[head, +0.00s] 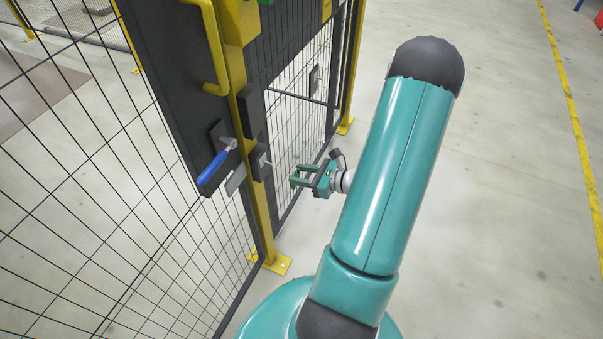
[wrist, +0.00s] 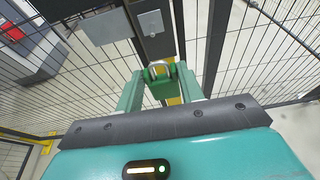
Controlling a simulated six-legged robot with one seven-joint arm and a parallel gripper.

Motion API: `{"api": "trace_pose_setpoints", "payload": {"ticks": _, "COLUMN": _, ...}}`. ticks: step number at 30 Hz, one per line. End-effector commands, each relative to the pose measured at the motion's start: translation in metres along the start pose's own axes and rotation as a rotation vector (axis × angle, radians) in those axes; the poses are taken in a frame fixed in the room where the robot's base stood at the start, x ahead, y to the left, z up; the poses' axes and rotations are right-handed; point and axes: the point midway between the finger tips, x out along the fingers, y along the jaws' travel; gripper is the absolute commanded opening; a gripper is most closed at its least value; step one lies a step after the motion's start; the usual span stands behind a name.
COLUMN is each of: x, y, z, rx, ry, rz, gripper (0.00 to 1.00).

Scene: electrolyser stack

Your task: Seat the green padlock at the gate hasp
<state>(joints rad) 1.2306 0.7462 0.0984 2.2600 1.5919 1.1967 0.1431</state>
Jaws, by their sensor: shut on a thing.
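The green padlock (wrist: 161,84) shows in the wrist view with its silver shackle (wrist: 160,68) toward the gate. My gripper (wrist: 160,90) is shut on it, one teal finger on each side. In the head view my gripper (head: 299,177) is right of the yellow gate post, with a gap between; the padlock cannot be told from the fingers there. The gate hasp seems to be the small grey metal piece (head: 264,164) on the post. A grey plate with a small stud (wrist: 152,22) lies beyond the shackle in the wrist view. The shackle looks apart from it.
A blue handle (head: 212,168) sticks out left of the yellow post (head: 258,200). A yellow grab handle (head: 212,60) is above it. Black mesh panels (head: 90,200) stand on both sides. Open floor (head: 500,200) lies to the right.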

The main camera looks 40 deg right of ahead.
Motion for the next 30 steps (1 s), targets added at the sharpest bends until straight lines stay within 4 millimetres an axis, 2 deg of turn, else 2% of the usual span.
{"api": "trace_pose_setpoints", "payload": {"ticks": 16, "x": 0.003, "y": -0.005, "z": 0.002, "rx": -0.002, "ry": -0.001, "rz": 0.006, "gripper": 0.1}}
{"api": "trace_pose_setpoints", "payload": {"ticks": 30, "x": 0.038, "y": -0.004, "z": 0.012, "rx": -0.003, "ry": 0.0, "rz": 0.006, "gripper": 0.1}}
